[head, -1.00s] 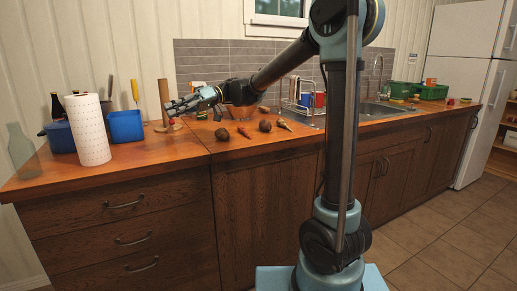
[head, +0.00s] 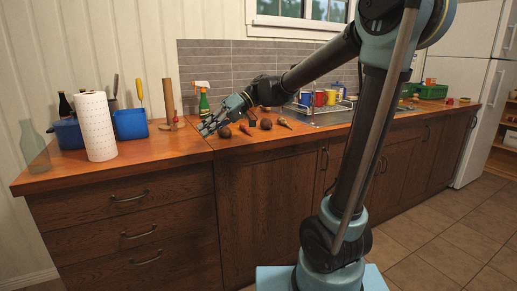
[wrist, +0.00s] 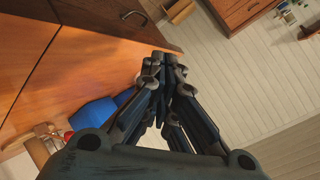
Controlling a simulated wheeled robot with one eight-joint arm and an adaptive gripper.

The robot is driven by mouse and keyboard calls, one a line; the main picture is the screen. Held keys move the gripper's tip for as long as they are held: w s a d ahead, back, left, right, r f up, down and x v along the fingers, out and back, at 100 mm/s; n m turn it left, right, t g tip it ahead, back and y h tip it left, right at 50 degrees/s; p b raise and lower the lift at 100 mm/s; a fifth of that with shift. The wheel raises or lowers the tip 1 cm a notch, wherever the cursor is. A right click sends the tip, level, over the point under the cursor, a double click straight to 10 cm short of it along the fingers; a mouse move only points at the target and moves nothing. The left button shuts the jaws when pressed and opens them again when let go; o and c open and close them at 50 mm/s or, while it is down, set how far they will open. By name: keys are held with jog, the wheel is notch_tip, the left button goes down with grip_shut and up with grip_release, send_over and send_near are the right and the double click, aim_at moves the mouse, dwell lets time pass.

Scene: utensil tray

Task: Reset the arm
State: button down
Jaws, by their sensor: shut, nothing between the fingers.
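My gripper (head: 207,127) is over the front part of the wooden counter (head: 110,170) in the head view, to the right of the blue containers. In the wrist view my gripper (wrist: 165,62) has its fingers together, with nothing between them. My arm reaches from its column on the right down to the left.
A paper towel roll (head: 96,125), blue containers (head: 130,124) and a wooden holder (head: 169,100) stand at the left. A green spray bottle (head: 203,103) stands behind my gripper.

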jog(key=s+d+f+m+t+h, duration=0.2)
jog(key=d+f, duration=0.6)
jog(key=d, duration=0.4)
jog(key=s+d+f+m+t+h, duration=0.2)
jog(key=s+d+f+m+h, duration=0.3)
jog(key=d+f, duration=0.3)
jog(key=s+d+f+m+t+h, duration=0.3)
jog(key=s+d+f+m, duration=0.2)
jog(key=d, duration=1.1)
notch_tip(320, 180, down, 4)
jog(key=shift+s+d+r+h, duration=0.2)
jog(key=shift+s+d+h, duration=0.05)
jog(key=shift+s+h, duration=0.2)
jog(key=shift+w+f, duration=0.2)
jog(key=shift+w, duration=0.25)
